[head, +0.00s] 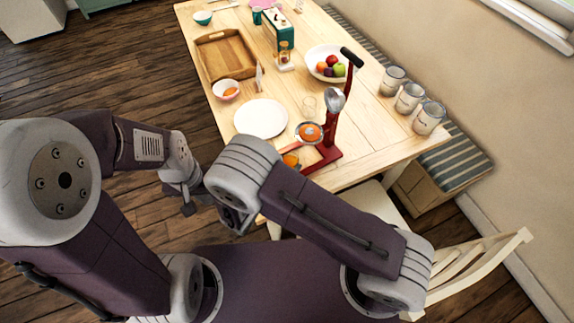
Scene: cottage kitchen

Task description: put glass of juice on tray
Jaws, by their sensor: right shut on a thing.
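The glass of juice (291,159), with orange juice in it, shows only in part above my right arm link, beside the red juicer's base. My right gripper (238,217) is mostly hidden behind its own arm near the table's front left edge. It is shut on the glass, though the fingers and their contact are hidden. The wooden tray (206,66) lies at the far left of the table and looks empty. My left gripper (189,207) hangs over the floor, off the table's left edge, away from the glass. Its jaw opening is too small to judge.
The red juicer (329,141) stands by the glass. A white plate (261,118), a bowl with orange fruit (226,90) and a small upright card (259,78) lie between the glass and tray. An empty glass (309,105), fruit bowl (313,58) and several canisters (409,97) stand farther right.

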